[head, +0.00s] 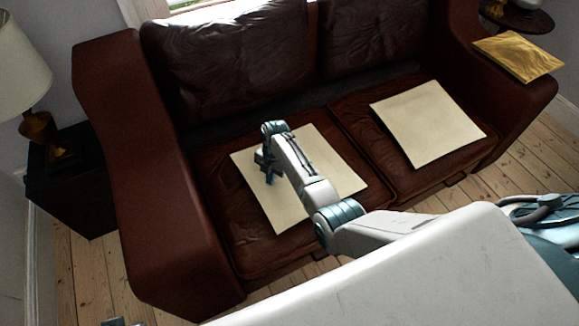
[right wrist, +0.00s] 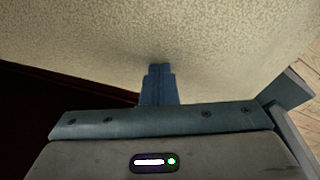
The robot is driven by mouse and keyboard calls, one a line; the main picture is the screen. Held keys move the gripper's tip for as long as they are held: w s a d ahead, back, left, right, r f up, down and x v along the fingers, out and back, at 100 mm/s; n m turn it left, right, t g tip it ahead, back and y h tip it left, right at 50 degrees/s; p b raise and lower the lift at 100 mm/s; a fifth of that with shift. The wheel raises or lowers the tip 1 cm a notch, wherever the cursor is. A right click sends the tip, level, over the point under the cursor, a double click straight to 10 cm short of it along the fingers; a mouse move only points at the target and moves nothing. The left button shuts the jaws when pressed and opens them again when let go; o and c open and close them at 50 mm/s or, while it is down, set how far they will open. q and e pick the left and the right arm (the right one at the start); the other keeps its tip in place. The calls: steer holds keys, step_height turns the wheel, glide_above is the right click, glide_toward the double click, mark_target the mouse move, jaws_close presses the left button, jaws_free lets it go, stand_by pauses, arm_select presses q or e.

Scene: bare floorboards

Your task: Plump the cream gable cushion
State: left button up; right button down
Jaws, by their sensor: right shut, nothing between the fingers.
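Two flat, square cream cushions lie on the sofa seat in the head view. One cream cushion (head: 285,207) is on the left seat, the other cream cushion (head: 428,124) on the right seat; I cannot tell from their look which is the gable one. My right gripper (head: 268,172) is over the left cushion, pointing down, shut and empty. My right arm hides part of that cushion. In the right wrist view the shut fingers (right wrist: 158,80) are close against the cream fabric (right wrist: 190,35); whether they touch is unclear.
The dark red leather sofa (head: 165,180) has wide arms and loose back cushions. A gold cushion (head: 518,55) lies on its right arm. A lamp (head: 25,75) stands on a dark side table (head: 70,190) at left. A round table (head: 525,17) is at back right.

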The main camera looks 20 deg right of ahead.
steer(key=shift+d+f+b, duration=0.1)
steer(key=shift+f+b, duration=0.6)
steer(key=shift+f, duration=0.4)
steer(key=shift+s, duration=0.1)
step_height(320, 180, up, 7)
steer(key=p, duration=0.7)
steer(key=shift+p, duration=0.35)
step_height(320, 180, up, 6)
steer(key=p, duration=0.6)
